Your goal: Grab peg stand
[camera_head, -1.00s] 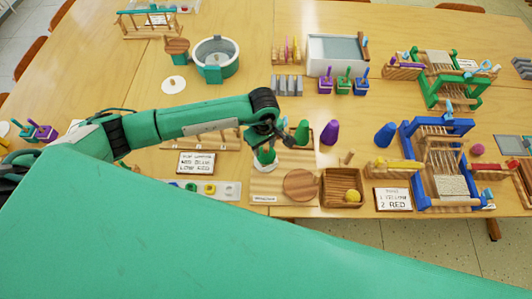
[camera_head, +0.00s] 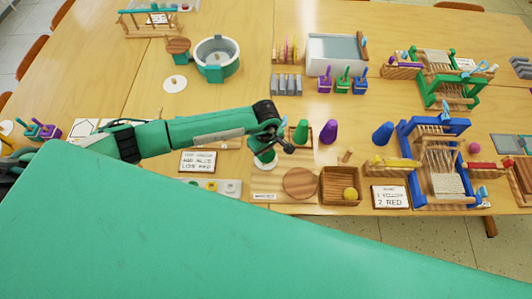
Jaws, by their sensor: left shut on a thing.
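My left gripper (camera_head: 284,145) is at the middle of the table, among the cones. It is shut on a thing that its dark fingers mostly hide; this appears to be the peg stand. Just below the fingers a green piece (camera_head: 265,156) stands over a round white base (camera_head: 262,165). I cannot tell whether it touches the table. A green cone (camera_head: 301,133) stands upright right beside the gripper. My right gripper is not in view.
A purple cone (camera_head: 329,131) and a blue cone (camera_head: 383,133) stand to the right. A wooden box (camera_head: 333,187) holds a yellow ball (camera_head: 350,194). A round wooden disc (camera_head: 299,183) lies before the gripper. A blue loom (camera_head: 408,142) stands further right.

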